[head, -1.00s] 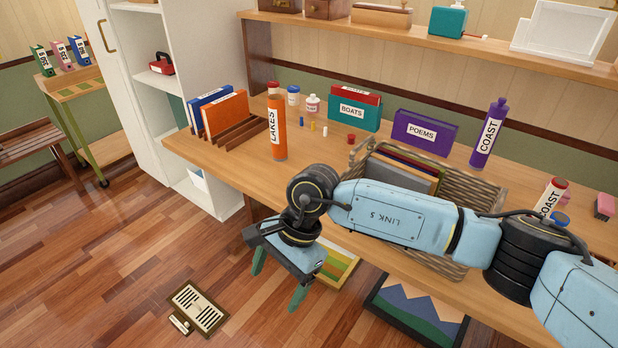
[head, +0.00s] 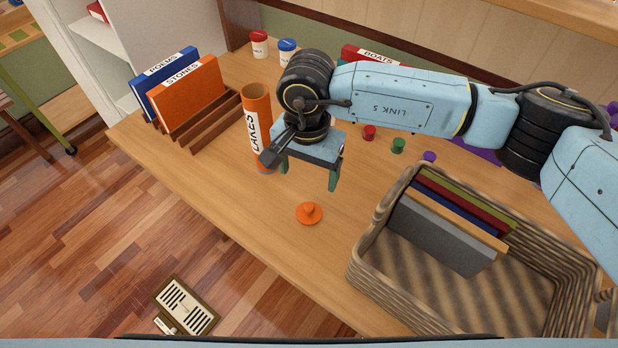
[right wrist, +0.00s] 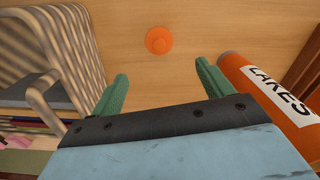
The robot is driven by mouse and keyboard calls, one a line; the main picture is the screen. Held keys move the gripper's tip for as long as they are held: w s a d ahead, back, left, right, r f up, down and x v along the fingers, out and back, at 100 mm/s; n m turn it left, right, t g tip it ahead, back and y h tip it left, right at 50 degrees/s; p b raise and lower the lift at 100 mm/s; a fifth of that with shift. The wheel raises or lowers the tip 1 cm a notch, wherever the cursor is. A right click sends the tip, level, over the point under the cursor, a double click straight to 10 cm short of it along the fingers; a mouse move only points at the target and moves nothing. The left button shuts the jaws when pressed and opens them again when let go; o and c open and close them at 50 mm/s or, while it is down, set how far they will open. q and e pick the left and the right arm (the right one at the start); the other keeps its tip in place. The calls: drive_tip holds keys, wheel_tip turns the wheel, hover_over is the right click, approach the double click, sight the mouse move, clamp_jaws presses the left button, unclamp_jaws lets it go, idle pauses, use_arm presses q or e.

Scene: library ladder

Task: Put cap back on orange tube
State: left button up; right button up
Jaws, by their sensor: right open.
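The orange tube (head: 257,112), labelled LAKES, stands upright on the table with its top open. It also shows at the right in the right wrist view (right wrist: 268,85). The orange cap (head: 309,213), a flat disc with a small knob on top, lies on the table in front of the tube and to its right. In the right wrist view the cap (right wrist: 159,40) is beyond the fingertips, roughly centred between them. My right gripper (head: 308,174) is open and empty, above the table behind the cap and just right of the tube. My left gripper is not in view.
A wicker basket (head: 372,285) with books stands to the right of the cap. A wooden rack (head: 213,133) with blue and orange books is left of the tube. Small red (head: 369,132) and green (head: 398,145) caps lie behind. The table around the orange cap is clear.

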hover_over(308, 207)
drive_tip(key=f, duration=0.7)
drive_tip(key=shift+s+f, duration=0.2)
drive_tip(key=shift+f, duration=0.4)
drive_tip(key=f, duration=0.5)
drive_tip(key=shift+w+b, duration=0.2)
drive_tip(key=shift+b, duration=0.1)
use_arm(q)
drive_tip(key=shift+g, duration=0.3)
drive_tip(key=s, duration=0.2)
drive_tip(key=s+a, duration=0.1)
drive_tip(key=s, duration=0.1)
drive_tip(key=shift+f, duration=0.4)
use_arm(e)
drive_tip(key=shift+d, duration=0.1)
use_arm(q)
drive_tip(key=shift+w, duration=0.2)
use_arm(e)
drive_tip(key=c, duration=1)
